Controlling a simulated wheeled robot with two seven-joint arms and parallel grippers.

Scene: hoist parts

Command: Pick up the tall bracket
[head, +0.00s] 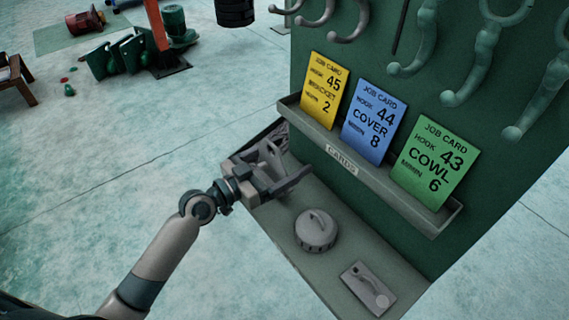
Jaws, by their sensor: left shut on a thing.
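My left gripper (280,177) reaches in from the left over the far left end of the shelf below the cards. It is shut on a grey, angular part that I take to be the tall bracket (268,154). The gripper hides much of this part, and both are nearly the same grey. I cannot tell whether the bracket touches the shelf. My right gripper is out of view.
The grey shelf (283,217) also bears a round ribbed cover (316,231) and a flat plate with a handle (367,289). A card rail (372,178) with yellow, blue and green job cards runs close above. Hooks hang on the green panel (370,60).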

